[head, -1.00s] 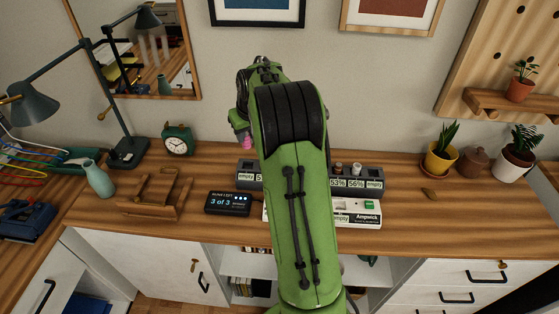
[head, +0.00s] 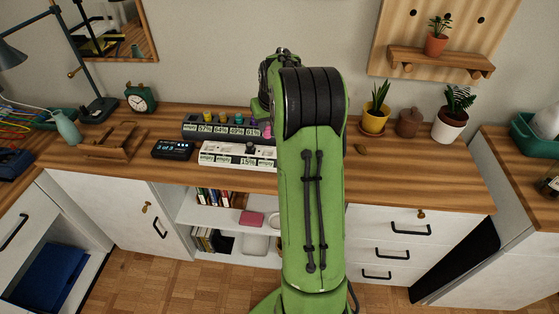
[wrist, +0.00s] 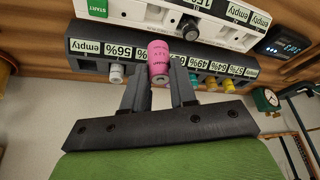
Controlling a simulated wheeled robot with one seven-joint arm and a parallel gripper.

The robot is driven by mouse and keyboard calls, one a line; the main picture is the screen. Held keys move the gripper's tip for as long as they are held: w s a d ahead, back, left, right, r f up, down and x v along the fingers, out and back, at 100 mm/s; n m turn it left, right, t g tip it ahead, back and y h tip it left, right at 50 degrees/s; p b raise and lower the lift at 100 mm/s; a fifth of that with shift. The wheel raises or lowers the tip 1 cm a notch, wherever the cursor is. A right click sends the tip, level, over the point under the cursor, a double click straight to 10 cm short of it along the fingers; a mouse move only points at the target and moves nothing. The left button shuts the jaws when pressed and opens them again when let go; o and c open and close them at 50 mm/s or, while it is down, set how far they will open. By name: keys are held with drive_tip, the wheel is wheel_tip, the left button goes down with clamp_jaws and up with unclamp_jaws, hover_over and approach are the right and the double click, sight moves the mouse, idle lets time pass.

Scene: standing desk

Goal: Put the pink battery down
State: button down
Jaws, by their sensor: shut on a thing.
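The pink battery (wrist: 158,62) is between the two fingers of my gripper (wrist: 159,84) in the wrist view, shut on it. In the head view the battery (head: 267,129) shows as a small pink patch left of my arm. It is at the dark battery rack (head: 190,133), which also shows in the wrist view (wrist: 75,57). I cannot tell whether its end is inside a slot or just above one. The rack has percent labels and an "empty" label at one end. White, teal and yellow batteries stand in other slots.
A white charger (head: 208,158) with a dark battery (wrist: 190,30) lies in front of the rack. A small display box (head: 172,150) and a wooden stand (head: 112,144) are to the left. Potted plants (head: 374,118) stand to the right. The desk right of my arm is partly clear.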

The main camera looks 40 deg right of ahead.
wheel_tip(320, 180, down, 9)
drive_tip(key=shift+w+r+b, duration=0.15)
drive_tip(key=shift+b, duration=0.95)
drive_tip(key=c, duration=0.9)
unclamp_jaws()
